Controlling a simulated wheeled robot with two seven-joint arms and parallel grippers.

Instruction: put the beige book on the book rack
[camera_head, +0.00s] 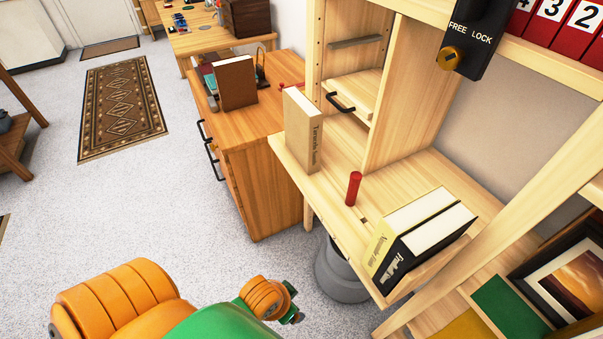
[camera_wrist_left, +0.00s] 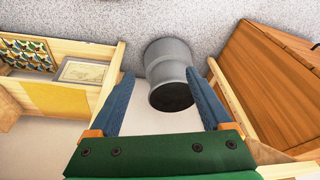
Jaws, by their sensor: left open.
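The beige book (camera_head: 303,130) stands upright on the light wooden desk, near its left edge, with its lettered spine facing me. My left arm comes in low in the head view, and the end of its hand (camera_head: 288,302) is in front of and below the desk, apart from the book. In the wrist view my left gripper (camera_wrist_left: 160,75) is open, with nothing between its blue fingers. The beige book does not show there. Which object is the book rack I cannot tell for sure; a dark wire end (camera_head: 261,68) stands beside a brown book. My right gripper is not in view.
A red cylinder (camera_head: 353,188) stands on the desk. A yellow book (camera_head: 383,250) and a black book (camera_head: 425,245) lean at the desk's front right. A brown book (camera_head: 236,83) stands on the orange-brown cabinet (camera_head: 255,122). A grey bin (camera_head: 341,272) is under the desk.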

